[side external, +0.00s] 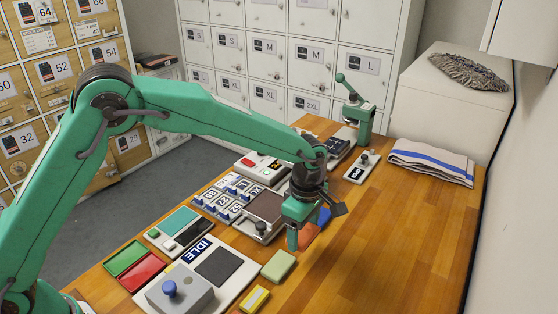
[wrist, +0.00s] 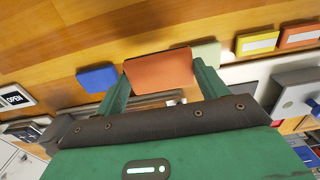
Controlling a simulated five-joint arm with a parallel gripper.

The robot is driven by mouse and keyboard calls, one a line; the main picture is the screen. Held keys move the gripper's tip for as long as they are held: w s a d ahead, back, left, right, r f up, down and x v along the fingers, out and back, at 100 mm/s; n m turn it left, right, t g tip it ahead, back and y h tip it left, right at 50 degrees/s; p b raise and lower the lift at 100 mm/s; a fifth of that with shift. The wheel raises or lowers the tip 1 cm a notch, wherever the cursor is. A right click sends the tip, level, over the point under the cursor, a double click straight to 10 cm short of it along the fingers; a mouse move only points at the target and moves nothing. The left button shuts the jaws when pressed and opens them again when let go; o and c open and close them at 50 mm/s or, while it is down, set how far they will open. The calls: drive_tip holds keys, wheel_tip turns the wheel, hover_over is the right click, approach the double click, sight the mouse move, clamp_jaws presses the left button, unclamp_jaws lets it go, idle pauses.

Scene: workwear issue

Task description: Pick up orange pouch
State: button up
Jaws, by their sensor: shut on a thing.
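The orange pouch (wrist: 158,72) is between the two green fingers of my gripper (wrist: 160,80) in the wrist view. The fingers are shut on its sides. In the side view my gripper (side external: 302,234) points down close to the wooden table, and only part of the orange pouch (side external: 308,236) shows beside the finger. I cannot tell whether the pouch touches the table.
A blue pouch (side external: 324,215) lies just behind the gripper, and a pale green pouch (side external: 279,265) lies in front. A yellow block (side external: 254,299) is nearer the camera. Panels with buttons (side external: 222,195) line the left.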

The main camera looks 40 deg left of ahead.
drive_tip(key=s+d+r, duration=0.4)
drive_tip(key=s, duration=0.2)
drive_tip(key=shift+d+r, duration=0.15)
drive_tip(key=shift+r, duration=0.05)
drive_tip(key=shift+w, duration=0.1)
idle(0.3)
drive_tip(key=w+a+r, duration=0.4)
drive_tip(key=w+a, duration=0.1)
drive_tip(key=a, duration=0.5)
hover_over(269, 206)
wheel_tip(269, 206, down, 7)
drive_tip(key=shift+a+r, duration=0.1)
drive_tip(key=shift+f, duration=2)
drive_tip(key=shift+f, duration=0.15)
drive_tip(key=o, duration=1)
drive_tip(key=shift+c, duration=0.2)
